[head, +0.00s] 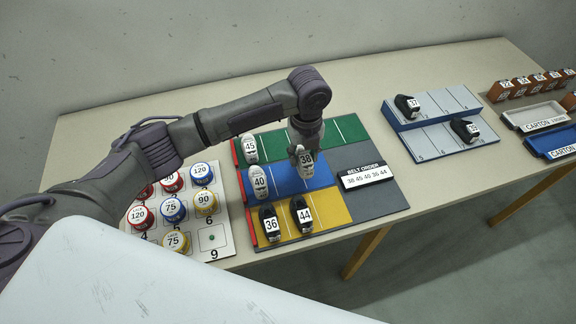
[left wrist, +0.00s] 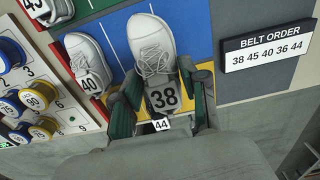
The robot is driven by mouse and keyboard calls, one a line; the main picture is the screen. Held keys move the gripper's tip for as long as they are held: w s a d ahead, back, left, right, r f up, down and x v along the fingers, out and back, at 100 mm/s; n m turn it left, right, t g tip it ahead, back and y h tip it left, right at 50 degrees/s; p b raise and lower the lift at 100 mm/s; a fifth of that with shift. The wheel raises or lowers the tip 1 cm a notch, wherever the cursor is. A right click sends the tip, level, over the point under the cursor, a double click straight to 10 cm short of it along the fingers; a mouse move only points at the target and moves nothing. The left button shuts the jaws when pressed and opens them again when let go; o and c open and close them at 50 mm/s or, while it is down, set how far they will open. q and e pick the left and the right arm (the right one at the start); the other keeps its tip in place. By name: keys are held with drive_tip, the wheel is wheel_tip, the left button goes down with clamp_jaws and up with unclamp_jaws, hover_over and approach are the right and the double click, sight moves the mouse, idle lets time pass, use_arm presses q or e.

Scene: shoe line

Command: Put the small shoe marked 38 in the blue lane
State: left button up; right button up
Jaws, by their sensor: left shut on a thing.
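The small white shoe marked 38 (head: 306,167) is in my left gripper (head: 303,150) over the blue lane (head: 324,173). In the left wrist view the shoe 38 (left wrist: 152,45) lies between the two fingers of the left gripper (left wrist: 157,98), which is shut on its heel end. Its toe points away from the gripper. I cannot tell whether its sole touches the lane. The white shoe marked 40 (head: 260,182) stands in the blue lane to the left of it, apart from it. My right gripper is not in view.
White shoe 45 (head: 248,148) is in the green lane; black shoes 36 (head: 269,223) and 44 (head: 301,214) are in the yellow lane. The belt order sign (head: 367,175) stands on the grey part at right. A rack with shoes 37 and 39 (head: 465,130) is farther right.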

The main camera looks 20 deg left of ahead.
use_arm(q)
drive_tip(key=a, duration=0.1)
drive_tip(key=a+f, duration=0.1)
drive_tip(key=s+a, duration=0.1)
drive_tip(key=shift+f+p, duration=0.25)
drive_tip(key=shift+p, duration=0.1)
drive_tip(key=shift+s+a+f, duration=0.2)
drive_tip(key=shift+a+f, duration=0.1)
drive_tip(key=shift+f, duration=0.2)
wheel_tip(320, 180, down, 3)
drive_tip(key=shift+f+p, duration=0.15)
drive_tip(key=shift+p, duration=0.45)
drive_tip(key=shift+f, duration=0.4)
drive_tip(key=o, duration=1.1)
drive_tip(key=shift+o, duration=0.2)
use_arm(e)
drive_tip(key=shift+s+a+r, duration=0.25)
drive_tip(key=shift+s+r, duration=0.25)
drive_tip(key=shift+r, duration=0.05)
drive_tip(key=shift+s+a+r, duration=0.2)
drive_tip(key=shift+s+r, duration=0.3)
